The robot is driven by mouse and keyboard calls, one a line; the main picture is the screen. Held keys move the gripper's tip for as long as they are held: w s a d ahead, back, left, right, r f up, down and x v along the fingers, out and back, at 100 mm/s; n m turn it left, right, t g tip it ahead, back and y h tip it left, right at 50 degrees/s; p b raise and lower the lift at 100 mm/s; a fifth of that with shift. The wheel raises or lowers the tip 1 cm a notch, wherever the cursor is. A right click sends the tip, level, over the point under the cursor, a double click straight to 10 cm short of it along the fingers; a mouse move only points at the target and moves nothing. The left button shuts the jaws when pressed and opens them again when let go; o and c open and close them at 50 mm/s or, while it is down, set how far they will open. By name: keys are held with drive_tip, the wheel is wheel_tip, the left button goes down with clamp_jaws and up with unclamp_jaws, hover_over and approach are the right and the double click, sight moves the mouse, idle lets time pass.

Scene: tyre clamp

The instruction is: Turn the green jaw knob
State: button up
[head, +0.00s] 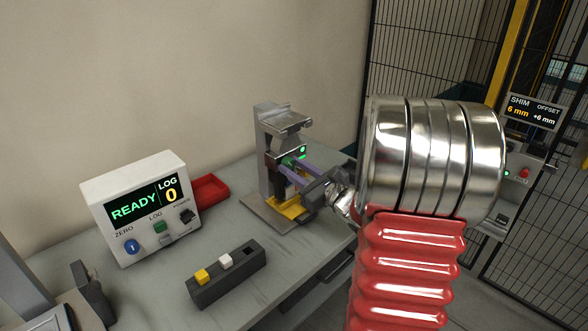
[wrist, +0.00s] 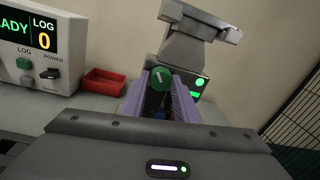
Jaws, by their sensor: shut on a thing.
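The green jaw knob (wrist: 160,78) is round, with a pale mark on its face, and sits on the front of the grey metal clamp (wrist: 187,50). In the head view the knob (head: 287,161) shows as a small green spot on the clamp (head: 266,133). My gripper (wrist: 159,86) reaches the knob from the front. Its two purple fingers lie on either side of the knob and are shut on it. Part of the knob's side is hidden by the fingers. Green lights (wrist: 198,88) glow on the clamp to the right of the knob.
A white box (head: 143,207) reads READY and LOG 0. A red tray (head: 208,189) lies behind it. A dark block (head: 228,276) holding a yellow and a white piece stands in front. A SHIM 6 mm, OFFSET +6 mm display (head: 533,111) stands right, by a mesh fence.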

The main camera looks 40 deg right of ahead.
drive_tip(key=o, duration=1.1)
drive_tip(key=shift+c, duration=0.2)
drive_tip(key=s, duration=1.3)
drive_tip(key=shift+s+d, duration=0.35)
drive_tip(key=shift+s, duration=0.05)
